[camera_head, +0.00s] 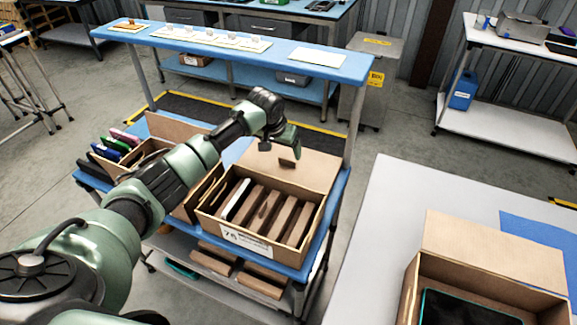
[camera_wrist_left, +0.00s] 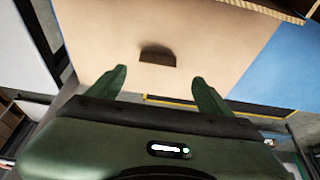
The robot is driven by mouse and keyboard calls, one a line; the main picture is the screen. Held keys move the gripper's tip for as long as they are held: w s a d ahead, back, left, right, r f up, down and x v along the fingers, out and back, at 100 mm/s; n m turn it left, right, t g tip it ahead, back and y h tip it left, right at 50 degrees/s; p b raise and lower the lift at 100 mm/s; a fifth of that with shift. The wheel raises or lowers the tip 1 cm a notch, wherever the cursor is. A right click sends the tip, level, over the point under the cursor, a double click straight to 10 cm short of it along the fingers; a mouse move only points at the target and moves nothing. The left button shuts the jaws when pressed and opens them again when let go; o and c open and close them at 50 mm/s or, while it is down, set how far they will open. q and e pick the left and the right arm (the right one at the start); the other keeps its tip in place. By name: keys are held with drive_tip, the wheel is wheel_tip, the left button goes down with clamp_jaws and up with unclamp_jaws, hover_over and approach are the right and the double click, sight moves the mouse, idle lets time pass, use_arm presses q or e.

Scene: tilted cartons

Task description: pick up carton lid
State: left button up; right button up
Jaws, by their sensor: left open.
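The brown carton (camera_head: 283,257) stands on a blue-topped cart, tilted, with a white label on its front. Its lid (camera_head: 312,174) is open and leans back behind the box; the lid also fills much of the left wrist view (camera_wrist_left: 215,35). A dark cut-out with a small tab (camera_wrist_left: 158,55) shows in the lid. My left gripper (camera_head: 281,150) is over the lid, close to the tab. In the wrist view its two fingers (camera_wrist_left: 160,86) are apart with nothing between them, pointing towards the tab. My right gripper is not in view.
The carton holds several brown slabs and one white-edged item. Another carton with coloured items (camera_head: 118,143) stands left on the cart. A long blue bench (camera_head: 205,47) runs behind. An open box (camera_head: 490,245) stands on the white table (camera_head: 385,215) at right.

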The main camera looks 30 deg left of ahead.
sight(287, 160)
use_arm(q)
drive_tip(key=shift+w+d+f+p, duration=0.15)
drive_tip(key=shift+f+p, duration=0.25)
drive_tip(key=shift+f, duration=0.5)
drive_tip(key=x, duration=0.2)
drive_tip(key=shift+w+d+f, duration=0.1)
drive_tip(key=shift+f, duration=0.3)
drive_tip(key=shift+w+f, duration=0.2)
drive_tip(key=shift+f, duration=0.15)
drive_tip(key=shift+s, duration=0.1)
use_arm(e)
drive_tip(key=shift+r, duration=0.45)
use_arm(q)
drive_tip(key=c, duration=1.2)
drive_tip(key=shift+c, duration=0.4)
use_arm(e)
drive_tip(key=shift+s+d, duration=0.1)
